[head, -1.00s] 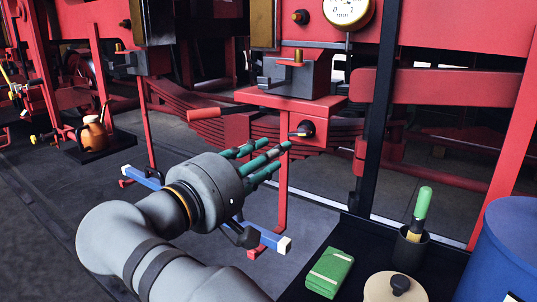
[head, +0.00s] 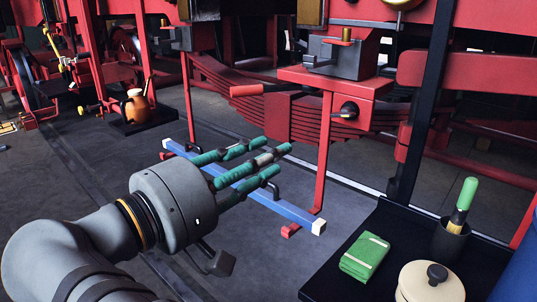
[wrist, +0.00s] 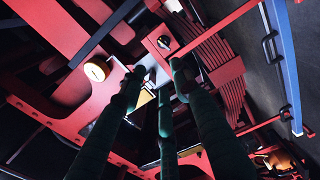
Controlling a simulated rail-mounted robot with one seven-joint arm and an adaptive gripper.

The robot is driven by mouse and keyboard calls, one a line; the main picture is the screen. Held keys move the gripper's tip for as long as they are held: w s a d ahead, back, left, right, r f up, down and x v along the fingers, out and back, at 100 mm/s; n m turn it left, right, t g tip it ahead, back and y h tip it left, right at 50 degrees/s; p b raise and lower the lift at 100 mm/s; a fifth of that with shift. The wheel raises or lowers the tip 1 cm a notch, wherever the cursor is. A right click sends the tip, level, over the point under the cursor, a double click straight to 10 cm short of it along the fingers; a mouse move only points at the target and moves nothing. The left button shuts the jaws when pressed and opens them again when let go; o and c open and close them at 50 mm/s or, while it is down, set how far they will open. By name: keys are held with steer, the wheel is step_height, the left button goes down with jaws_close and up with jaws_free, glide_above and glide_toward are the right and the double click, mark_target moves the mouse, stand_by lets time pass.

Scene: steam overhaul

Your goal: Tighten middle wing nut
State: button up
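My gripper (head: 270,160) has long teal fingers. They are extended, spread apart and empty, pointing right in the head view, in front of the red frame and apart from it. In the wrist view the fingers (wrist: 158,80) reach up toward the red machinery, with nothing between them. No part is clearly recognisable as the middle wing nut. A black round fitting with a pale lever (head: 348,112) sits on the red box, up and right of my fingertips. A grey block (head: 340,58) with a brass-coloured handle (head: 347,35) stands above that box.
A blue bar (head: 285,208) with pale ends lies beyond and below my fingers. At right, a black tray (head: 330,270) holds a green cloth (head: 365,255), a dark cup (head: 449,242) with a green-handled tool and a cream lidded pot (head: 415,285). A brown jug (head: 137,107) stands far left.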

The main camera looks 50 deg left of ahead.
mark_target(346, 111)
steer(key=w+d+r+h+p, duration=0.45)
steer(key=w+r+p, duration=0.25)
steer(key=w+p, duration=0.45)
steer(key=w+a+f+n+y, duration=0.2)
steer(key=w+a+f+y, duration=0.1)
steer(key=a+f+y, duration=0.3)
steer(key=shift+h, duration=0.75)
steer(key=w, duration=0.3)
steer(key=w+a, duration=0.1)
steer(key=w, duration=0.2)
steer(key=w+f, duration=0.1)
steer(key=w, duration=0.2)
steer(key=shift+w+a+p, duration=0.1)
steer(key=shift+a+p, duration=0.2)
steer(key=shift+p, duration=0.1)
steer(key=shift+c, duration=0.3)
steer(key=shift+r, duration=0.1)
jaws_close()
